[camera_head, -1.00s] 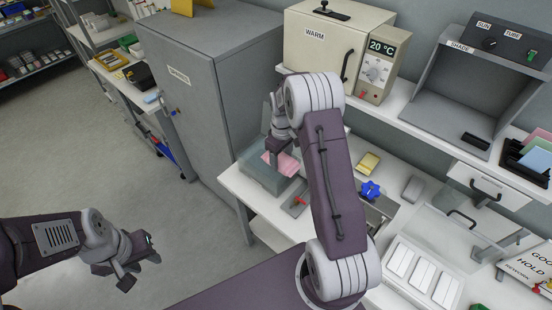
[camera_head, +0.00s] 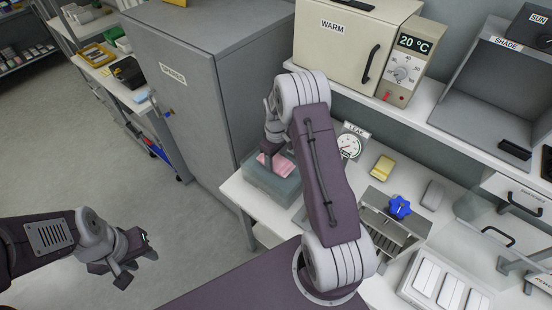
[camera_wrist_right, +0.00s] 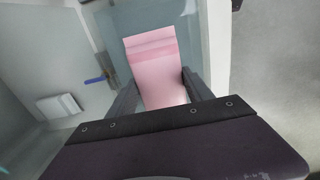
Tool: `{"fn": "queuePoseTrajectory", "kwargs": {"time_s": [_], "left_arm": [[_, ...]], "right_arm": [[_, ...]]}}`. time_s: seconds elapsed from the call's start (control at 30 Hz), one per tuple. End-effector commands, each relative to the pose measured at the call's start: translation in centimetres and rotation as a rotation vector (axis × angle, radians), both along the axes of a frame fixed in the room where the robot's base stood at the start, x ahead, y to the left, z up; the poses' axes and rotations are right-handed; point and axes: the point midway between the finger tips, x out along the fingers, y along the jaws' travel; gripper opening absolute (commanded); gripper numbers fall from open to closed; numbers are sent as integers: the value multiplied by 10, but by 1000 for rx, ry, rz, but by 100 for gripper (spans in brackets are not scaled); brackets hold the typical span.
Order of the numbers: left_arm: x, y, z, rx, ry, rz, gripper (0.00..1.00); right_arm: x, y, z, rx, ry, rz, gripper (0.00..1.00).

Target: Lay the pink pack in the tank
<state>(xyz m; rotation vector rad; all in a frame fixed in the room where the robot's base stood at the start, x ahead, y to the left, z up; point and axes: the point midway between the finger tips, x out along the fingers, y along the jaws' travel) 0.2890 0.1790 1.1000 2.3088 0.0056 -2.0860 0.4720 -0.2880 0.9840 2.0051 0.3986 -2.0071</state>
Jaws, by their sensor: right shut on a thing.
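The pink pack (camera_head: 275,165) shows at the left end of the bench, over the grey see-through tank (camera_head: 270,189). It also shows in the right wrist view (camera_wrist_right: 155,62), flat and pale pink with a darker band. My right gripper (camera_head: 268,153) is shut on the pack, one finger on each side of it in the wrist view. The pack lies within the tank's outline; I cannot tell whether it touches the tank floor. My arm hides part of the tank's right side. My left gripper (camera_head: 124,268) is far from the bench, over the floor; its jaws are too unclear to judge.
A tall grey cabinet (camera_head: 195,100) stands close to the left of the tank. Right of my arm are a round gauge (camera_head: 349,147), a yellow block (camera_head: 382,167) and a blue knob (camera_head: 400,206). The warm oven (camera_head: 340,50) sits on the shelf above.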

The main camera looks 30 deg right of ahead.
Motion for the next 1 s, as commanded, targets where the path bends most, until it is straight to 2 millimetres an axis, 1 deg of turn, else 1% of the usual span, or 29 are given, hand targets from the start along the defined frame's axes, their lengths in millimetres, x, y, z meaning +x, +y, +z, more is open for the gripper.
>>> {"fn": "queuePoseTrajectory", "kwargs": {"time_s": [0.03, 0.23, 0.4, 0.5, 0.6, 0.83, 0.87, 0.9, 0.93, 1.0], "left_arm": [[0, 0, -9, 0, 0, 0, 36], [0, 0, -33, 0, 0, 0, 36], [0, 0, -48, 0, 0, 0, 36], [0, 0, -54, 0, 0, 0, 36], [0, 0, -56, 0, 0, 0, 36], [0, 0, -55, 0, 0, 0, 36], [0, 0, -55, 0, 0, 0, 36], [0, 0, -55, 0, 0, 0, 36], [0, 0, -55, 0, 0, 0, 36], [0, 0, -55, 0, 0, 0, 36]], "right_arm": [[0, 0, -10, 0, 0, 0, 19], [0, 0, -39, 1, 1, 0, 19], [0, 0, -63, 1, 1, 0, 19], [0, 0, -72, 0, 0, 0, 19], [0, 0, -76, 0, 1, 0, 19], [0, 0, -75, 0, 0, 0, 19], [0, 0, -75, 0, 0, 0, 65], [0, 0, -75, 0, 0, 0, 76], [0, 0, -75, 0, 0, 0, 84], [0, 0, -75, 0, 0, 0, 85]]}}
